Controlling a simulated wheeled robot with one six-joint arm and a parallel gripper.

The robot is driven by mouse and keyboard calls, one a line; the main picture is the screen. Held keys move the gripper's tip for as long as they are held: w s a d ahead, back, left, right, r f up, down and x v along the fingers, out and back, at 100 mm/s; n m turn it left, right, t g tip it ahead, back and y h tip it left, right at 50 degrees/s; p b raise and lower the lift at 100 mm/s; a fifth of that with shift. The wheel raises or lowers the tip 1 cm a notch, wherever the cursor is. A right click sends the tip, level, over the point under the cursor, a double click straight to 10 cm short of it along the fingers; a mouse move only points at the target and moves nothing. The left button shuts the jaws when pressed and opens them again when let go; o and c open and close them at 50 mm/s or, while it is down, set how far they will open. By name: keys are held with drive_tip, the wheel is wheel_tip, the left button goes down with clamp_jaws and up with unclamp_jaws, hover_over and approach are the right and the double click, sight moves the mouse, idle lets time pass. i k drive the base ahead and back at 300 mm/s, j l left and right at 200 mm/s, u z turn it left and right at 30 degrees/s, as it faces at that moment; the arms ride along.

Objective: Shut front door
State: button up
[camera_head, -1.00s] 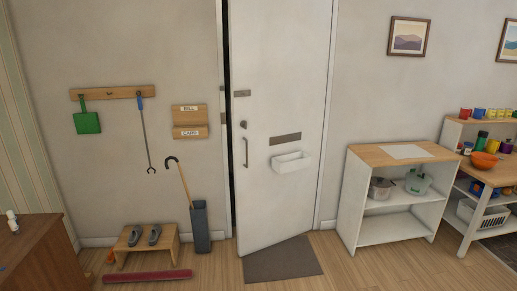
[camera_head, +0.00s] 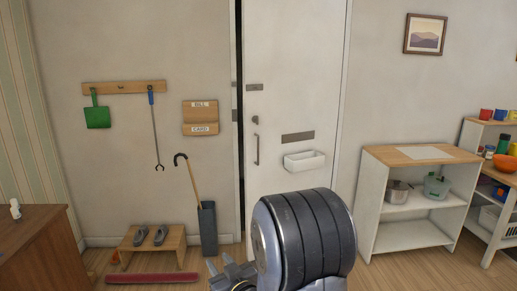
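The white front door (camera_head: 292,60) stands slightly ajar. A dark gap shows between its left edge and the frame (camera_head: 236,60). The door has a vertical pull handle (camera_head: 256,149), a lock (camera_head: 255,120) above it, a grey letter slot (camera_head: 297,137) and a white basket (camera_head: 304,160). My gripper (camera_head: 234,278) is at the bottom of the view, low and in front of the door's left side, apart from the handle in the picture. Its fingers are partly cut off and hidden by my arm. The arm covers the lower part of the door.
Left of the door are an umbrella stand (camera_head: 208,232), a wooden shoe bench (camera_head: 170,240) and a red rolled strip (camera_head: 152,278) on the floor. A brown cabinet (camera_head: 40,255) is at far left. A white shelf (camera_head: 370,205) stands right of the door.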

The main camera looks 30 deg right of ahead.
sight(292, 50)
drive_tip(key=i+l+z, duration=0.25)
drive_tip(key=i+l, duration=0.15)
drive_tip(key=i, duration=0.55)
drive_tip(key=i+l+z, duration=0.2)
drive_tip(key=i, duration=0.75)
drive_tip(key=i+l+z, duration=0.1)
drive_tip(key=i+z, duration=0.15)
drive_tip(key=i, duration=0.75)
